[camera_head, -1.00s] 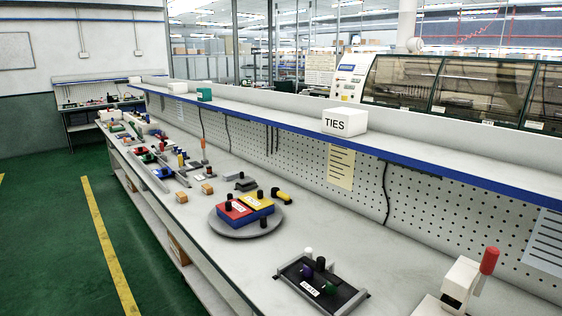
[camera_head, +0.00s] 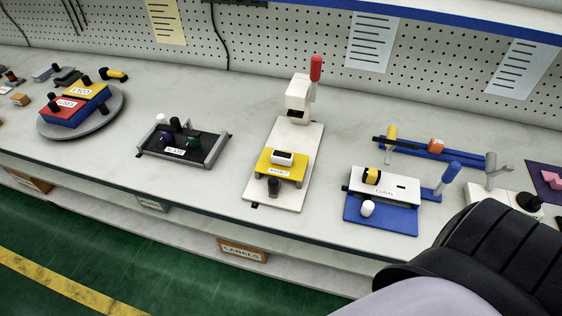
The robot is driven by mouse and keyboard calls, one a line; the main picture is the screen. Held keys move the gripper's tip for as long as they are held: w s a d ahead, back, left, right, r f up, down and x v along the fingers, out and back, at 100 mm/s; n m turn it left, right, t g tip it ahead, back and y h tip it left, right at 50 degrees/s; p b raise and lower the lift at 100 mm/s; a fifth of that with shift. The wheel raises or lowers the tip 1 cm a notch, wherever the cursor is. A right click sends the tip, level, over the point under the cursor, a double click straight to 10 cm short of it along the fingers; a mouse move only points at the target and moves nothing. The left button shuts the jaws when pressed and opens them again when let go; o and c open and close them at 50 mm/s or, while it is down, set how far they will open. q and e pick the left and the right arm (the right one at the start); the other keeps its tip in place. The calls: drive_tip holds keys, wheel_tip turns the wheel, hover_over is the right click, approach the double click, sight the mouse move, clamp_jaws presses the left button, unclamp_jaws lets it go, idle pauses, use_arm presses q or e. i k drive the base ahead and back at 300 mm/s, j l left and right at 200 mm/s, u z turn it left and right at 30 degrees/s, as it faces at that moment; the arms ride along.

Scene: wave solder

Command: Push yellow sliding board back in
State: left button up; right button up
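The yellow sliding board (camera_head: 294,172) sits on the front half of a long white base plate (camera_head: 309,135) on the bench. It carries a small white block with a dark top and a label, and a black knob (camera_head: 274,186) stands at its front end. Behind it, on the same base, stands a white press (camera_head: 298,95) with an upright red-tipped lever (camera_head: 316,69). The board is apart from the press, with bare base between them. Neither of my grippers shows; a dark, rounded part of my own arm fills the lower right corner.
A black tray fixture (camera_head: 210,152) stands left of the press. A blue and white fixture (camera_head: 385,195) with a blue lever stands right. A grey round turntable (camera_head: 112,116) is further left. A pegboard wall (camera_head: 270,40) closes the back. Green floor lies below the bench edge.

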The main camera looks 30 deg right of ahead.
sight(297, 172)
drive_tip(key=z, duration=1)
